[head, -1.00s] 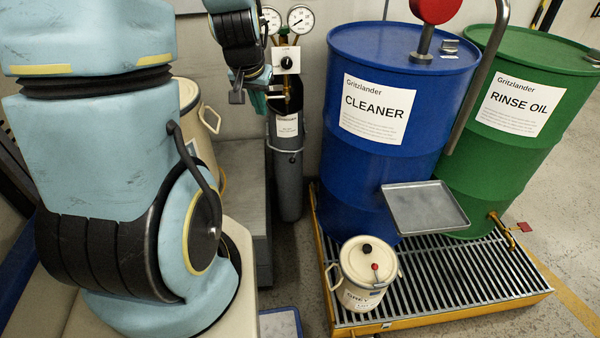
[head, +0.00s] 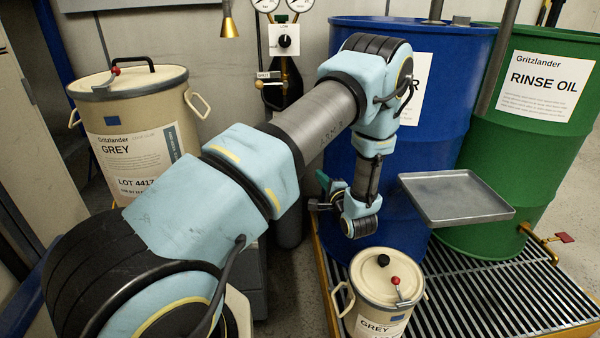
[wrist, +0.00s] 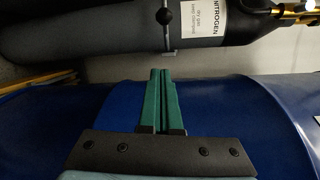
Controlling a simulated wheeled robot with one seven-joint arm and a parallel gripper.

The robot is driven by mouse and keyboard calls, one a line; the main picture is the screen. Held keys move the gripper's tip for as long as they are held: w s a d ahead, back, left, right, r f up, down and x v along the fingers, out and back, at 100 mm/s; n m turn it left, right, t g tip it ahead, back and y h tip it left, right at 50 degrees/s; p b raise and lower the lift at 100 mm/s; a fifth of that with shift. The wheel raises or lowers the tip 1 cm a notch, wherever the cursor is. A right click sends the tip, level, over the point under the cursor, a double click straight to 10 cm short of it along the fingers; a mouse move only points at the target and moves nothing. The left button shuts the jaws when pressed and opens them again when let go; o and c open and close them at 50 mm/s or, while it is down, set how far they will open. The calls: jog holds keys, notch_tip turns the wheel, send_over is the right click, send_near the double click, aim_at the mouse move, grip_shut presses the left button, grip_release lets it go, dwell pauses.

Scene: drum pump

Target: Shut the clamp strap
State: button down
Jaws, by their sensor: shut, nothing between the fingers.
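The clamp strap (wrist: 167,38) shows in the wrist view as a thin grey band across the dark nitrogen cylinder (wrist: 90,35), with a dark round knob on it. Whether the strap is open or latched I cannot tell. My gripper (wrist: 161,72) has its green fingers together and empty, pointing at the strap with a gap between. In the head view my gripper (head: 322,180) is low, in front of the blue drum and right of the cylinder. There my arm hides most of the cylinder, and I cannot make out the strap.
The blue drum (head: 450,130) is close beside my gripper and fills the lower wrist view. A grey tray (head: 455,197) juts out at right. A small cream can (head: 375,282) stands on the grating below. Gauges and a regulator (head: 284,40) sit above the cylinder.

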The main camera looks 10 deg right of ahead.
jog(key=w+a+b, duration=0.1)
jog(key=w+a, duration=0.4)
jog(key=w, duration=0.3)
jog(key=shift+r+b, duration=0.15)
jog(key=shift+b, duration=0.2)
jog(key=shift+a, duration=0.2)
dwell(0.4)
